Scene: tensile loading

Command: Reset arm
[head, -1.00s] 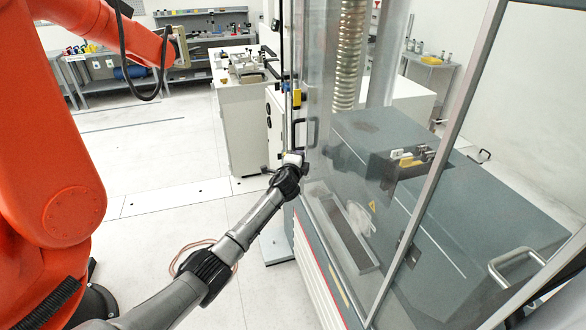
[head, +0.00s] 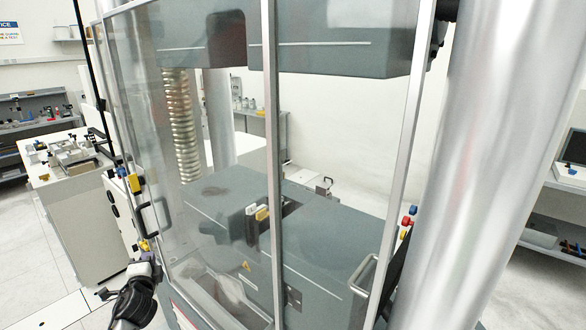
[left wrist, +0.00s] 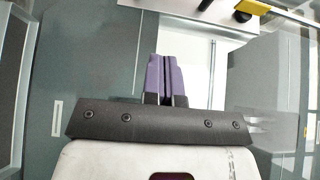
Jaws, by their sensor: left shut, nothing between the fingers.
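My left gripper (head: 150,256) shows at the lower left of the head view, close to the left front edge of the testing machine's clear guard (head: 335,150). Its arm comes in from the bottom edge. In the left wrist view its two purple fingers (left wrist: 166,78) lie side by side against each other, shut with nothing between them. My right gripper is in neither view.
The door handle (head: 362,276) is at the lower right of the guard. A large silver column (head: 490,160) stands at the right. A white cabinet with fixtures on top (head: 75,225) is at the left, with clear floor before it.

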